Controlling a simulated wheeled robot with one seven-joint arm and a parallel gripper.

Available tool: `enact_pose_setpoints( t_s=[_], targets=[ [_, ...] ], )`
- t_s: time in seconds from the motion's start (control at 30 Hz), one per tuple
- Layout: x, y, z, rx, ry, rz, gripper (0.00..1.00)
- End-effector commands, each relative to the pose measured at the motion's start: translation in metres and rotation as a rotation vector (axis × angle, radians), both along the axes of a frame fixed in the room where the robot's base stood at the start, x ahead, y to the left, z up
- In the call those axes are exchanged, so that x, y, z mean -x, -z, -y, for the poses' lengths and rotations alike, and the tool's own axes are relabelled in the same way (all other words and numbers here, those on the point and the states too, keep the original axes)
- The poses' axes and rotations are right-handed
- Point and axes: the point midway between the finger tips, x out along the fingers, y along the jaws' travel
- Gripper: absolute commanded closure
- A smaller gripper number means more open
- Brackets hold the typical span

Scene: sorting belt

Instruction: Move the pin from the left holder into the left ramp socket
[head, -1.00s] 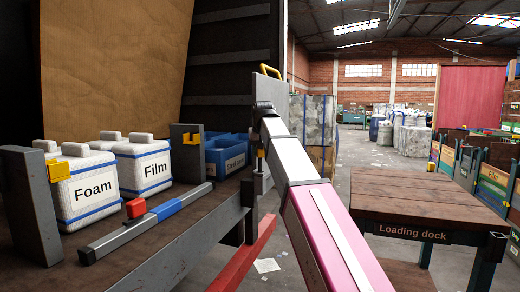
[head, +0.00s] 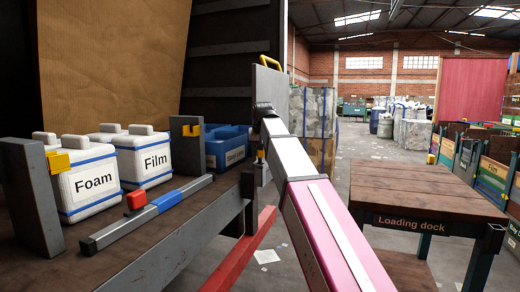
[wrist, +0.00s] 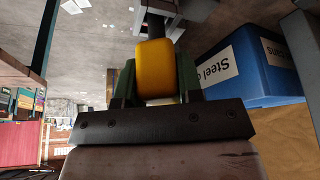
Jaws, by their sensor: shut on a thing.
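My gripper (wrist: 157,88) is shut on the yellow head of the pin (wrist: 156,68), seen between its dark green fingers in the wrist view. In the head view the gripper is mostly hidden behind my arm, beside the grey upright plate (head: 270,88) with a yellow handle, which looks like the ramp. A small yellow patch shows there. No socket is clearly visible.
White Foam (head: 93,182) and Film (head: 157,161) containers stand on the left bench, with a blue bin (head: 226,147) behind. A grey bar with a red block (head: 137,200) lies along the bench edge. A Loading dock table (head: 430,190) stands at right. Open floor lies between.

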Motion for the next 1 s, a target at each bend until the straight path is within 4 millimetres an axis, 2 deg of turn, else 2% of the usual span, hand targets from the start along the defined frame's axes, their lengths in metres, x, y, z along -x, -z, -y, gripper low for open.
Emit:
enact_pose_setpoints(
  t_s=[0.47, 0.5, 0.57, 0.87, 1.0],
  targets=[
    [0.0, 0.016, 0.0, 0.0, 0.0, 0.001, 0.98],
    [0.0, 0.015, 0.0, 0.0, 0.0, 0.001, 0.53],
    [0.0, 0.015, 0.0, 0.0, 0.0, 0.001, 0.36],
    [0.001, 0.015, 0.0, 0.0, 0.0, 0.0, 0.36],
    [0.004, 0.006, 0.001, 0.0, 0.0, 0.002, 0.36]
  ],
)
